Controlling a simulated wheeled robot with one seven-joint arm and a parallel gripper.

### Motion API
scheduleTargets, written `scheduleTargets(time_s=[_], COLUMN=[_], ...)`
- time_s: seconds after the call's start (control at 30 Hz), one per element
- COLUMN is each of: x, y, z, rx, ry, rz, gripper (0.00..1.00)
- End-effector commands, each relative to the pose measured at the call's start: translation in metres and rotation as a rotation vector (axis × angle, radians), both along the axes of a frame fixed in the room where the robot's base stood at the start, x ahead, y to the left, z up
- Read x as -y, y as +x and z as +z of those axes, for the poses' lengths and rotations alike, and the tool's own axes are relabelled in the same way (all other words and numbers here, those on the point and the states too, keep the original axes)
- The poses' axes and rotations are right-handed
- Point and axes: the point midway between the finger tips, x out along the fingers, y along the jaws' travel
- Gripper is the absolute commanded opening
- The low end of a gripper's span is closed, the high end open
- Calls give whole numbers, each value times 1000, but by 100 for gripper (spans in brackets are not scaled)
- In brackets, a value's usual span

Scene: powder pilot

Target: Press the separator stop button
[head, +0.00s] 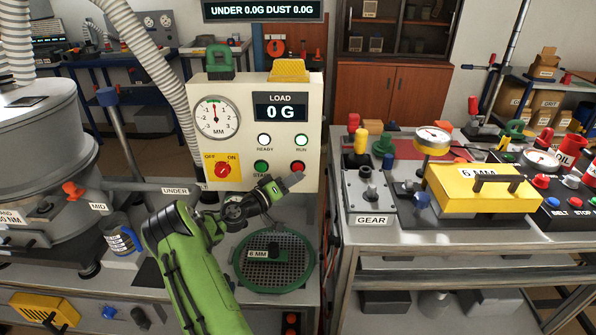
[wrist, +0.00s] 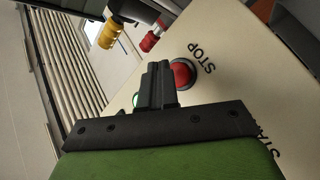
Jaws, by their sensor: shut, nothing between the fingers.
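The separator control panel (head: 308,110) is a cream box with a dial, a LOAD display reading 0 G, a yellow OFF/ON switch and lit buttons. The red stop button (head: 298,167) is at its lower right, just above my gripper in the head view. In the wrist view the red button (wrist: 183,73) sits beside the word STOP, just past my fingertips. My gripper (head: 292,181) is shut and empty. Its fingers (wrist: 157,75) partly overlap the button's edge in the wrist view; I cannot tell whether they touch it.
The green start button (head: 261,167) is left of the stop button. A round green-rimmed sieve (head: 274,283) lies on the bench below my arm. A side table (head: 425,235) at right carries a gear box (head: 367,195) and a yellow lidded block (head: 480,188).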

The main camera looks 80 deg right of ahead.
Motion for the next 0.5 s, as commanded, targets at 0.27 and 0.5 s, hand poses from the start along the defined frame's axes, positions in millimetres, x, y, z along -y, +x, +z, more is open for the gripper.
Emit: scheduleTargets(time_s=[0.27,0.5], x=[6,7], y=[1,1], z=[-1,-1], rx=[0,0], ry=[1,1], rz=[-1,-1], gripper=[0,0])
